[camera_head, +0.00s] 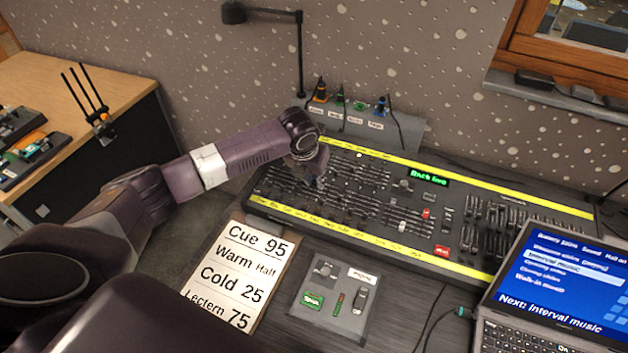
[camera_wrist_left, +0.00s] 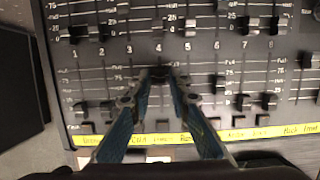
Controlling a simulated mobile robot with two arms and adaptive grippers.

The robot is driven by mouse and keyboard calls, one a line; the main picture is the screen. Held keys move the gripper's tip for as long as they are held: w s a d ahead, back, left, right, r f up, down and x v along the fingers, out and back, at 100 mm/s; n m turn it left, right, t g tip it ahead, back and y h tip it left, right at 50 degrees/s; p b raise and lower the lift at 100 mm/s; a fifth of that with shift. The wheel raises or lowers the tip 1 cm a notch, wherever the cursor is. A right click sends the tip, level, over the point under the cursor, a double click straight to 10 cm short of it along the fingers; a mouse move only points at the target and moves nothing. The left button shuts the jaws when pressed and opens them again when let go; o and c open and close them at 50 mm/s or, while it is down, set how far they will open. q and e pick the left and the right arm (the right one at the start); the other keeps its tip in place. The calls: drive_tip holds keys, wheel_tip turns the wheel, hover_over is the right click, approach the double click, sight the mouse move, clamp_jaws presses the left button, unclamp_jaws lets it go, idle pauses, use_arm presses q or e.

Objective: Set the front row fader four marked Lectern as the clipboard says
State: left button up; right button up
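The clipboard (camera_head: 232,262) lies left of the desk's front edge; its sheet reads Cue 95, Warm Half, Cold 25, Lectern 75. The lighting desk (camera_head: 437,262) has two rows of faders and yellow label strips. My left gripper (camera_head: 318,180) points down over its left part. In the left wrist view, its two blue-grey fingers (camera_wrist_left: 161,76) reach either side of a dark cap in the front row, just below the number 4. This looks like fader four (camera_wrist_left: 160,72); the fingers partly hide it and its label. I cannot tell whether they touch it. My right gripper is not in view.
Other front-row caps sit close by, such as those under 7 and 8 (camera_wrist_left: 243,102). A laptop (camera_head: 560,290) stands at the desk's right front. A small grey panel (camera_head: 338,298) lies beside the clipboard. A lamp post (camera_head: 300,60) rises behind the desk.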

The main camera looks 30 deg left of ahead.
use_arm(q)
wheel_tip(320, 180, up, 3)
drive_tip(key=p, duration=0.2)
drive_tip(key=shift+f+p, duration=0.15)
drive_tip(key=shift+p, duration=0.25)
drive_tip(key=shift+f, duration=0.1)
drive_tip(key=v, duration=1.2)
drive_tip(key=shift+o, duration=0.2)
idle(1.8)
